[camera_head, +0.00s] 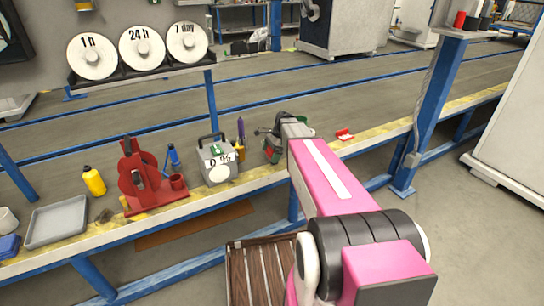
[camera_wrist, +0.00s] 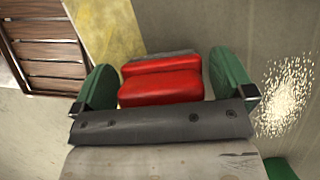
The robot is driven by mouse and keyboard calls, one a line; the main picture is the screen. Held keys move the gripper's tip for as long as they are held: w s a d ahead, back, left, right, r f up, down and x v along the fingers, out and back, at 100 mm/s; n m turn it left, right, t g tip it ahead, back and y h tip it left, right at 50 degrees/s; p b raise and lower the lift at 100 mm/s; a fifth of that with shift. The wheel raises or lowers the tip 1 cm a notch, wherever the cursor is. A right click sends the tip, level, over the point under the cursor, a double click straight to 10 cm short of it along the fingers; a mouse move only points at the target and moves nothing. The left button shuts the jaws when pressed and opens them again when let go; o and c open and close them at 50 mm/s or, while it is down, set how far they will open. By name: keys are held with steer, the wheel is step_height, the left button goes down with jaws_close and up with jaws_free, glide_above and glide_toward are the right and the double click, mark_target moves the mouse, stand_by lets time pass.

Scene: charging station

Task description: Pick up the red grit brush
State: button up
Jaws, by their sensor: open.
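A red block with a dark grey strip along its far edge, which looks like the red grit brush (camera_wrist: 160,88), shows in the wrist view. It lies between the two green fingers of my gripper (camera_wrist: 163,85), with a narrow gap to each side. The gripper is open. In the head view my gripper (camera_head: 285,146) is over the bench's near edge, and the arm hides part of it. A bit of red shows by its fingers there, too small to tell apart.
The bench (camera_head: 110,241) also holds a grey box (camera_head: 218,165), a red stand (camera_head: 140,182), a yellow bottle (camera_head: 94,181), a grey tray (camera_head: 57,221) and a small red-and-white item (camera_head: 344,134). A blue post (camera_head: 437,90) stands right. A slatted wooden crate (camera_wrist: 45,48) is below.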

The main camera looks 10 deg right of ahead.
steer(key=c, duration=0.8)
steer(key=shift+o, duration=0.2)
step_height(320, 180, up, 10)
stand_by(0.3)
steer(key=shift+o, duration=0.6)
steer(key=shift+w, duration=0.1)
